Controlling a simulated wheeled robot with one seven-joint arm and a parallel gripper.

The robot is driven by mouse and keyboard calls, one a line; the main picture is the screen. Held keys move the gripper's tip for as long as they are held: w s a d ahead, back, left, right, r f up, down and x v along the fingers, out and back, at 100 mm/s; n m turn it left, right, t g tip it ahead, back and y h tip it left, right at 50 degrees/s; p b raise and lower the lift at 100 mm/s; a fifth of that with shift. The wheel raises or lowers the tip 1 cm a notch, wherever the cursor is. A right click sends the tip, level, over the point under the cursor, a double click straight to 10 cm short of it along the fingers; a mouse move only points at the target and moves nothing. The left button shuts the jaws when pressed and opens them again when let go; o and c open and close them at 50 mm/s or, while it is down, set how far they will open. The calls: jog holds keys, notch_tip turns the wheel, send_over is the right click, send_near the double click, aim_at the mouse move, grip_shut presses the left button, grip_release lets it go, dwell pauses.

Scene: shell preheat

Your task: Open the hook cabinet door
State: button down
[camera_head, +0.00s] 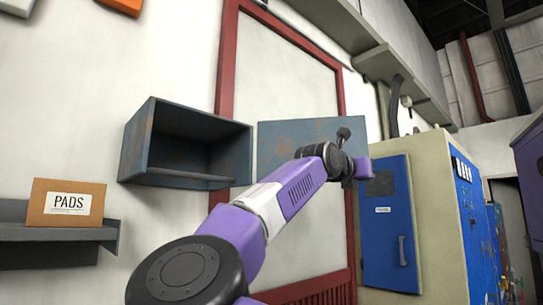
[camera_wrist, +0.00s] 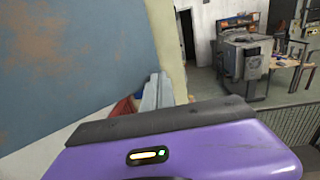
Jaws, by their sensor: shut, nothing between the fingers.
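The hook cabinet (camera_head: 145,140) is a rusty blue-grey box on the wall, with its dark front open to view. Its door (camera_head: 283,133) stands swung wide out to the right of the box, partly hidden behind my arm. The door's rusty face fills the upper left of the wrist view (camera_wrist: 70,60). My gripper (camera_wrist: 157,90) is shut and empty, close to the door's edge in the wrist view. I cannot tell whether it touches the door. In the head view my wrist is in front of the door's right part, and the fingertips are not clear.
A shelf (camera_head: 40,232) holding a PADS box (camera_head: 66,203) is at lower left. A blue electrical cabinet (camera_head: 388,240) stands at right. In the wrist view a grey machine (camera_wrist: 243,58) and a railing (camera_wrist: 297,122) are farther off, with open floor between.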

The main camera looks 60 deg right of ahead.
jog(key=shift+w+d+p, duration=0.1)
jog(key=shift+w+d, duration=0.15)
jog(key=shift+d, duration=0.5)
jog(key=shift+w+d+p, duration=0.1)
jog(key=shift+w+d, duration=0.2)
jog(key=shift+d, duration=0.4)
jog(key=shift+w+d+p, duration=0.1)
jog(key=shift+w+d, duration=0.15)
jog(key=shift+d, duration=0.5)
jog(key=w+a+b, duration=0.1)
jog(key=a+b, duration=0.1)
jog(key=a, duration=0.5)
jog(key=shift+a+b, duration=0.35)
jog(key=shift+b, duration=0.05)
